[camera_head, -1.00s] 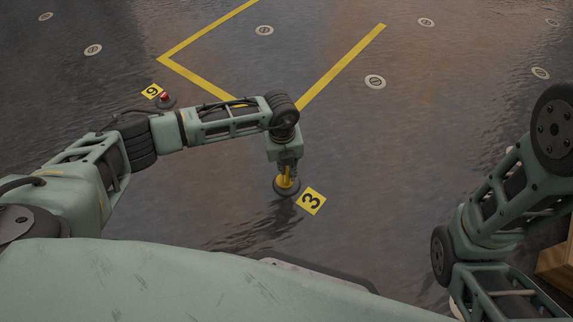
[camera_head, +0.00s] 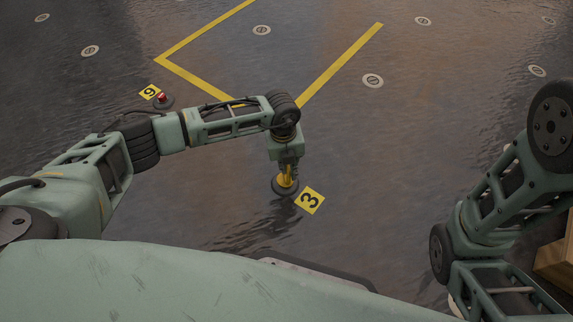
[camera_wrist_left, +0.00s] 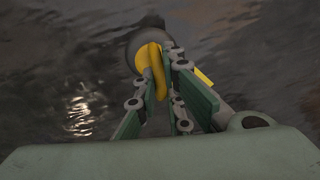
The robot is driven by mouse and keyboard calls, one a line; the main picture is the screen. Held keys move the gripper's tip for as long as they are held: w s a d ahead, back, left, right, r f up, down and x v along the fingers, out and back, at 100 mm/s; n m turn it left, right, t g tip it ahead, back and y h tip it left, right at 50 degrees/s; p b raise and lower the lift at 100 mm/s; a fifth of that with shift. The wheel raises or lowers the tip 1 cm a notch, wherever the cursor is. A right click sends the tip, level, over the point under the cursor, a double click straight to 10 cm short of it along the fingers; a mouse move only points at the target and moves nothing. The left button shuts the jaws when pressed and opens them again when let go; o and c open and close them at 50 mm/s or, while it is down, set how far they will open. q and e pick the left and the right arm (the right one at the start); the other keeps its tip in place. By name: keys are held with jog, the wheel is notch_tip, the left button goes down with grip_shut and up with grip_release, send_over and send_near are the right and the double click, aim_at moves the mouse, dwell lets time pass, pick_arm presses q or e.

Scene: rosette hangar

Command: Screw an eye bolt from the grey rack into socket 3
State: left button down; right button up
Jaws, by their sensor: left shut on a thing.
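My left gripper (camera_head: 287,166) points down at the floor just left of the yellow label with a black 3 (camera_head: 310,200). It is shut on a yellow eye bolt (camera_head: 286,180). The eye bolt is upright over a dark round socket (camera_head: 285,188) beside that label. In the left wrist view the yellow eye (camera_wrist_left: 153,62) sits between the fingers (camera_wrist_left: 165,85), with the dark socket (camera_wrist_left: 124,50) behind it. The thread is hidden, so I cannot tell how deep the bolt sits. My right gripper is out of view; only my right arm shows.
A yellow 9 label (camera_head: 150,91) and a socket with a red piece (camera_head: 163,98) lie to the left. Yellow lines (camera_head: 345,62) and several pale round floor discs (camera_head: 373,81) lie farther off. A wooden box (camera_head: 556,258) is at the right edge. The dark, glossy floor between is clear.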

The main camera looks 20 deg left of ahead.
pick_arm(q)
jog(key=shift+r+p, duration=0.1)
jog(key=shift+p, duration=0.45)
dwell(0.7)
jog(key=shift+f, duration=0.4)
dwell(0.7)
jog(key=shift+w+d, duration=0.1)
jog(key=shift+d, duration=0.05)
